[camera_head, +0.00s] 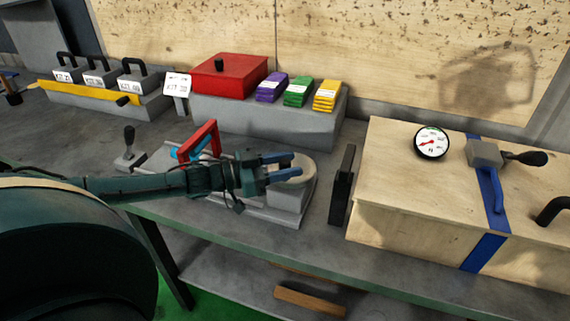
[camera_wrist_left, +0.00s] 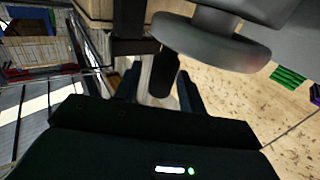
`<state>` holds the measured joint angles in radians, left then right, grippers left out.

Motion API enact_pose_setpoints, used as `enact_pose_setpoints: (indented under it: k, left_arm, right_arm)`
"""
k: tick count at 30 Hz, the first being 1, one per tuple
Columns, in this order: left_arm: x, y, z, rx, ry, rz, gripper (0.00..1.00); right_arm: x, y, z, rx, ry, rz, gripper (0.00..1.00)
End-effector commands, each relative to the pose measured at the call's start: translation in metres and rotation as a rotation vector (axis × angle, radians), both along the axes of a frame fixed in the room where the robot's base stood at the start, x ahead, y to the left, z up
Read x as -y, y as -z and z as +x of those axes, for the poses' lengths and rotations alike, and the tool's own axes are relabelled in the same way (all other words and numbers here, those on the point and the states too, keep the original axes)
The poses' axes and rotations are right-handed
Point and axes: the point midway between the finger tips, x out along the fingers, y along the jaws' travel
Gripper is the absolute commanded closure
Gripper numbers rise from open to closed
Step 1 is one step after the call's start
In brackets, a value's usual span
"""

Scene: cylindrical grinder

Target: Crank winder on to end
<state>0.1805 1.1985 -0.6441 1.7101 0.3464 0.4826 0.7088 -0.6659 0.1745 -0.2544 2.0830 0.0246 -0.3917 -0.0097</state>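The winder looks to be the pale round wheel (camera_head: 295,172) on the grey block of the small bench machine, seen in the head view. In the left wrist view the grey wheel (camera_wrist_left: 212,42) is large, and a dark upright grip (camera_wrist_left: 163,72) stands beside its rim. My left gripper (camera_head: 285,167) is at the wheel, with its two blue-tipped fingers apart. In the left wrist view the fingers (camera_wrist_left: 160,90) lie on either side of the grip; whether they press on it I cannot tell. My right gripper is not in view.
A red frame (camera_head: 203,142) and a black lever (camera_head: 129,140) stand left of the wheel. A black upright plate (camera_head: 342,186) and a wooden box (camera_head: 400,205) with a gauge (camera_head: 432,142) stand right. Behind are a red box (camera_head: 228,77) and coloured packs (camera_head: 297,92).

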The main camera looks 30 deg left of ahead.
Motion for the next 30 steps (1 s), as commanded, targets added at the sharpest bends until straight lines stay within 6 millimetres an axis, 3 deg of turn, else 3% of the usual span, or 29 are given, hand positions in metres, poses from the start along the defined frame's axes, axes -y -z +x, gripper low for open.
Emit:
enact_pose_setpoints:
  k: [14, 20, 30]
  left_arm:
    - [0.000, 0.000, 0.000, 0.001, 0.001, -0.001, 0.99]
    - [-0.001, 0.001, 0.001, 0.009, 0.026, -0.001, 1.00]
    - [-0.015, 0.000, 0.002, 0.015, 0.272, -0.001, 1.00]
  right_arm:
    - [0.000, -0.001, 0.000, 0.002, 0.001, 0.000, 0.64]
    - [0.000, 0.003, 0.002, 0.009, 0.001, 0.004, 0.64]
    - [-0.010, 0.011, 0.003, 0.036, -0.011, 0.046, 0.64]
